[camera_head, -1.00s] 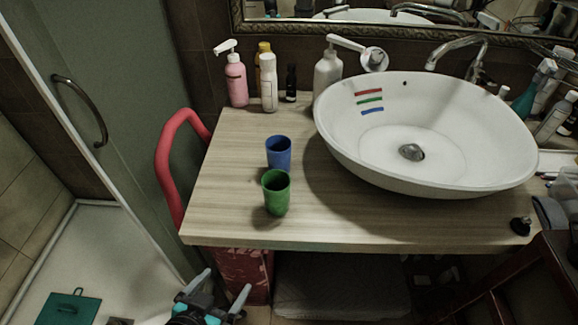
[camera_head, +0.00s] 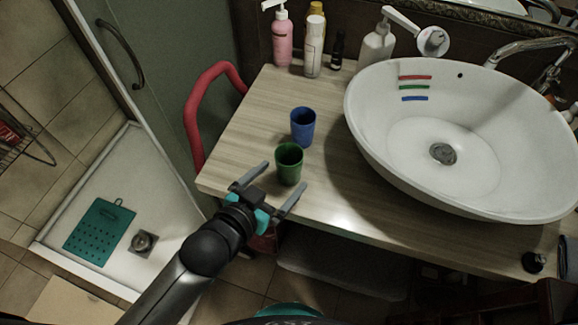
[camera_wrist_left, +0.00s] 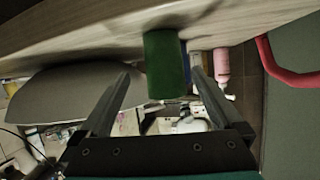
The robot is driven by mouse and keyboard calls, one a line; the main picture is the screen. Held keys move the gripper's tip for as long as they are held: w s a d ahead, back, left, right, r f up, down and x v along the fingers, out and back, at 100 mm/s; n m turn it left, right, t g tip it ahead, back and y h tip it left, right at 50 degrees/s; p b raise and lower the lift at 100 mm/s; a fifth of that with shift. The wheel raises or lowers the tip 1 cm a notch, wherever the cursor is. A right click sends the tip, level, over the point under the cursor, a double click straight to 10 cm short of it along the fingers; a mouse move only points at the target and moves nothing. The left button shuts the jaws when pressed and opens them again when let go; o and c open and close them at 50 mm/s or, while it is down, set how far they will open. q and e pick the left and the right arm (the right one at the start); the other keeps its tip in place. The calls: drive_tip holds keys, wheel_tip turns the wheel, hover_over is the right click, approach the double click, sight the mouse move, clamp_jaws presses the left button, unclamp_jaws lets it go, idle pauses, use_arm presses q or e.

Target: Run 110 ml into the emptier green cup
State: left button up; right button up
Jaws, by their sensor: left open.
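One green cup (camera_head: 289,165) stands upright near the front edge of the wooden counter. A blue cup (camera_head: 303,128) stands just behind it. My left gripper (camera_head: 284,176) is open at the front side of the green cup, one finger toward each side. The left wrist view, with the counter at the top, shows the green cup (camera_wrist_left: 164,66) between the fingertips, with gaps on both sides. The white basin (camera_head: 380,160) has red, green and blue marks inside, and a tap (camera_head: 530,46) reaches over it. How full the cups are cannot be told. My right gripper is out of view.
A pink pump bottle (camera_head: 283,40), a white bottle (camera_head: 314,48) and a white pump bottle (camera_head: 377,48) line the counter's back. A red rail (camera_head: 192,122) curves by its left end. The counter (camera_head: 245,130) is bare left of the cups.

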sight(295, 160)
use_arm(q)
drive_tip(key=x, duration=0.2)
drive_tip(key=shift+w+d+f, duration=0.2)
drive_tip(key=shift+w, duration=0.05)
drive_tip(key=shift+w+a+b+x, duration=0.15)
drive_tip(key=shift+b+x, duration=0.25)
drive_tip(key=shift+x, duration=0.9)
drive_tip(key=shift+w+a+b+x, duration=0.1)
drive_tip(key=shift+b+x, duration=0.3)
drive_tip(key=shift+x, duration=0.9)
drive_tip(key=shift+r, duration=0.15)
drive_tip(key=shift+c, duration=0.2)
drive_tip(key=c, duration=1.3)
